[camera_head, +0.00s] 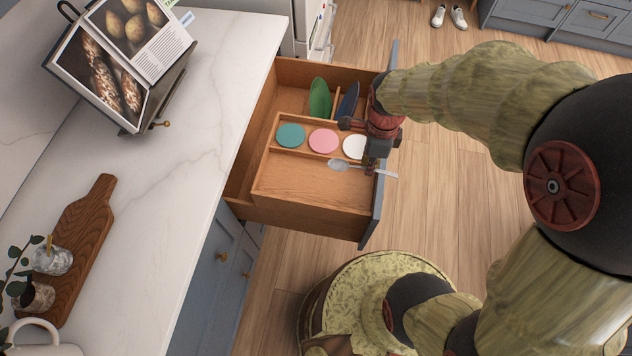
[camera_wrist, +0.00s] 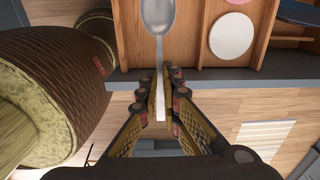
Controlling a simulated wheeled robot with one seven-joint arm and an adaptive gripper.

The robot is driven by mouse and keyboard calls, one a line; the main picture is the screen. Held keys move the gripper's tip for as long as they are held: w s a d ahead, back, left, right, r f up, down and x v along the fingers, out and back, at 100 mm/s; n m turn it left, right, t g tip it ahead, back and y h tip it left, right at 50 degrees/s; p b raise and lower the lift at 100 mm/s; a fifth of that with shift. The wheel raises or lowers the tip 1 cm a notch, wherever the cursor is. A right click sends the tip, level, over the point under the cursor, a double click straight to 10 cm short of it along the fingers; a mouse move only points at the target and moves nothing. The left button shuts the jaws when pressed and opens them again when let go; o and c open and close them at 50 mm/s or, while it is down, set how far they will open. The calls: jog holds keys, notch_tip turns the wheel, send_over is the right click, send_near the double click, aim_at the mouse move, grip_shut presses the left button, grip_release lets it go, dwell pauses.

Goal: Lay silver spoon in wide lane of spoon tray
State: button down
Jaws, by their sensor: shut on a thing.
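The silver spoon (camera_head: 340,165) is held in my gripper (camera_head: 373,164) above the right end of the open drawer. Its bowl points left over the tray, and its handle sticks out to the right past the drawer front. In the wrist view my gripper (camera_wrist: 160,97) is shut on the handle of the spoon (camera_wrist: 158,16), with the bowl away from the fingers. The wooden spoon tray (camera_head: 262,176) lies in the drawer. Its wide lane (camera_head: 310,184) is bare in the head view. A narrower lane behind it holds a teal disc (camera_head: 291,135), a pink disc (camera_head: 323,141) and a white disc (camera_head: 355,147).
The drawer front (camera_head: 377,210) stands up at the right. A green plate (camera_head: 319,99) and a dark blue plate (camera_head: 348,101) stand in the drawer's back part. The marble counter (camera_head: 170,200) lies left, with a cutting board (camera_head: 80,250) and a book stand (camera_head: 150,105).

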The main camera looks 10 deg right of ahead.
aim_at(335, 169)
jog(key=a+f, duration=0.1)
jog(key=a, duration=0.2)
jog(key=w+a+f+b, duration=0.1)
jog(key=a, duration=0.1)
jog(key=a+f+b, duration=0.1)
jog(key=a+f, duration=0.1)
jog(key=a, duration=0.1)
jog(key=shift+w+a+f, duration=0.1)
jog(key=shift+w+a, duration=0.15)
jog(key=shift+a, duration=0.05)
jog(key=a+f+b, duration=0.1)
jog(key=a+f, duration=0.1)
jog(key=w+a+f+b, duration=0.1)
jog(key=a+f, duration=0.1)
jog(key=shift+f, duration=0.35)
jog(key=shift+a+f+b, duration=0.2)
jog(key=shift+f+b, duration=0.25)
jog(key=shift+f, duration=0.55)
jog(key=shift+a+f+b, duration=0.2)
jog(key=shift+f+b, duration=0.2)
jog(key=shift+f, duration=0.55)
jog(key=shift+f, duration=0.2)
jog(key=c, duration=2)
grip_release()
jog(key=shift+c, duration=0.2)
jog(key=shift+o, duration=0.2)
jog(key=shift+r, duration=0.1)
